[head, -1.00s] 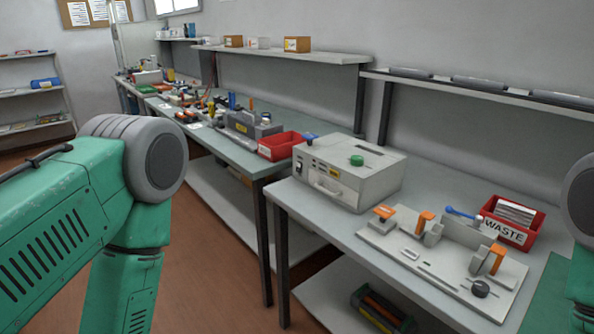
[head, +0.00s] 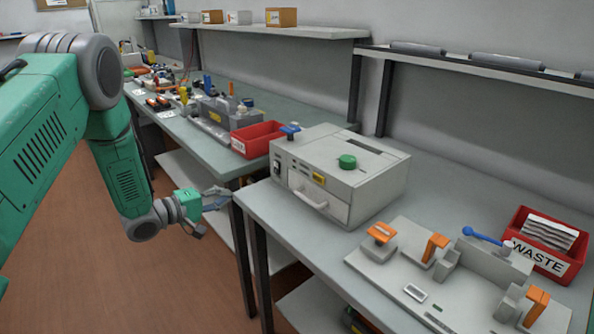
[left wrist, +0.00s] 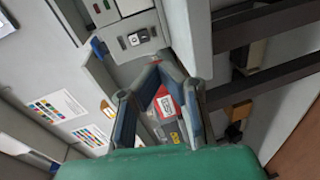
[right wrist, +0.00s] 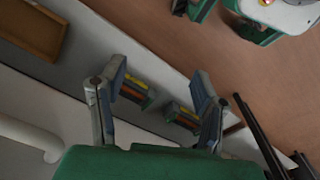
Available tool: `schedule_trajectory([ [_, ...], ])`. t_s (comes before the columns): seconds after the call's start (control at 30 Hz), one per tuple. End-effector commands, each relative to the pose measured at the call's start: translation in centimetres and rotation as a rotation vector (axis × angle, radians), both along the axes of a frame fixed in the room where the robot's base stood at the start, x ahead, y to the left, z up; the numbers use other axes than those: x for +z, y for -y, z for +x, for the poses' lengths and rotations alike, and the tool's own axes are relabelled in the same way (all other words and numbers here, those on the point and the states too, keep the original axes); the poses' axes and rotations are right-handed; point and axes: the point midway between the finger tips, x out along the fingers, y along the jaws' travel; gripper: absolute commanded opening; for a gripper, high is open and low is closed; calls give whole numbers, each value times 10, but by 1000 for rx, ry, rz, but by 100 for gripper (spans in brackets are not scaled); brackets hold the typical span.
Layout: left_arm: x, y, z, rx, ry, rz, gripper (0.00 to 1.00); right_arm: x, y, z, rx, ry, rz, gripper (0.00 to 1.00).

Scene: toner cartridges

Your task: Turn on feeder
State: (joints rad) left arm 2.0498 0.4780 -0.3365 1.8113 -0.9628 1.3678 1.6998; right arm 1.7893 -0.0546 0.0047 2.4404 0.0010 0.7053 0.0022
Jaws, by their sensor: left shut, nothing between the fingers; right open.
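The feeder appears to be the light grey box (head: 375,180) with a green knob on top, a front drawer handle and a small dark switch (head: 277,167) at its front left corner. My left gripper (head: 218,196) is shut and empty, left of the box and just off the bench's front left corner, apart from the switch. In the left wrist view, the fingers (left wrist: 158,68) meet at their tips, and a grey panel with a small switch (left wrist: 136,38) shows beyond them. My right gripper (right wrist: 160,72) is open and empty; it is outside the head view.
On the bench (head: 300,248), a fixture plate (head: 400,285) with orange clamps stands right of the box, with a red WASTE bin (head: 540,262) behind. A red bin (head: 255,140) and tools crowd the left bench. Bare bench lies before the box.

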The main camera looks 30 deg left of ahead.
Motion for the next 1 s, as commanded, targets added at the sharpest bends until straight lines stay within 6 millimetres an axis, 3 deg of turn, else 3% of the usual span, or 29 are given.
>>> schedule_trajectory([
  [0.2,15,-14,1,-17,23,-86,0,-3,0,0,0,-1,0,56],
  [0.63,13,-13,8,-20,22,-89,0,-3,0,0,0,-1,0,56],
  [0.77,9,-5,25,-22,21,-87,0,-6,0,0,0,-1,0,56],
  [1.0,3,15,72,-22,22,-85,0,-14,0,0,0,-1,0,56],
])
